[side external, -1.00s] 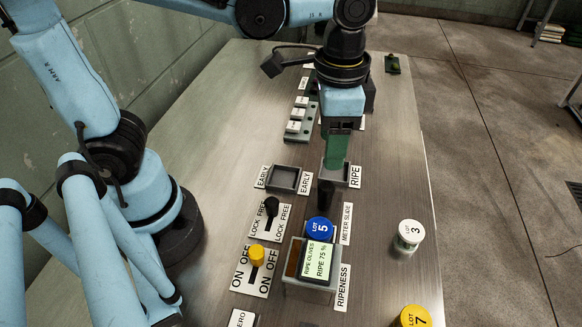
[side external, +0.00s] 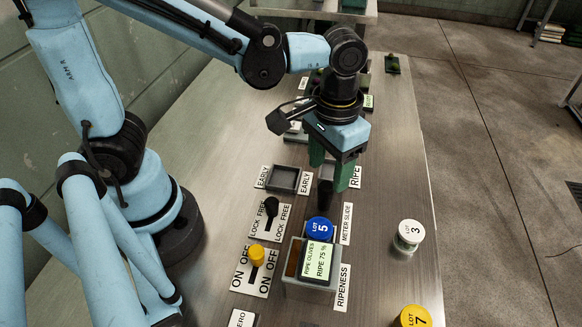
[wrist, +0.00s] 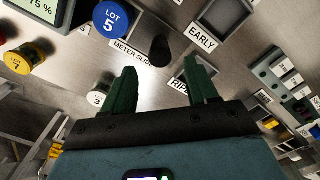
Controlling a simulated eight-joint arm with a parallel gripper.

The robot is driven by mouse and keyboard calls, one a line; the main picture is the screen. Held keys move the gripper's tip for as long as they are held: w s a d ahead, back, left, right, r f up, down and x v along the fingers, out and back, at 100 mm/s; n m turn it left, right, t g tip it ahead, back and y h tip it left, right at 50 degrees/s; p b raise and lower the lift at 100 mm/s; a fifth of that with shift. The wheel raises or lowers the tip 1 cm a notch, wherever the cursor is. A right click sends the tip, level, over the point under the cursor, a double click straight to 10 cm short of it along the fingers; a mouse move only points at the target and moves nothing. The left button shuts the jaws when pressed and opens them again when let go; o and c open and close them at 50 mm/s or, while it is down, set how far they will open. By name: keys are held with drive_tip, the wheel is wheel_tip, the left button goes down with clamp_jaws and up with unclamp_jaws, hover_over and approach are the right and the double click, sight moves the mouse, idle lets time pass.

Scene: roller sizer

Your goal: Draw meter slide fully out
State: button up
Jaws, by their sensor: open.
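The meter slide's dark upright handle (side external: 326,196) stands behind the blue lot 5 jar (side external: 319,229), with the METER SLIDE label (side external: 346,224) to the right. In the wrist view the handle (wrist: 160,52) is a dark stub just beyond my fingertips. My gripper (side external: 332,175) has its green fingers spread, one each side of the handle's upper end in the side view. The wrist view shows the gripper (wrist: 160,72) empty, with the handle between the finger lines but apparently short of being between the tips. Contact with the handle is not visible.
A black LOCK/FREE lever (side external: 271,206) and a yellow ON/OFF knob (side external: 257,256) stand left of the slide. The EARLY tray (side external: 285,180) is near my gripper; the RIPE tray is largely hidden. The ripeness display (side external: 317,264) stands in front, the white lot 3 jar (side external: 408,236) right.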

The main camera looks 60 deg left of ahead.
sight(327, 186)
drive_tip(key=shift+f, duration=2.95)
clamp_jaws()
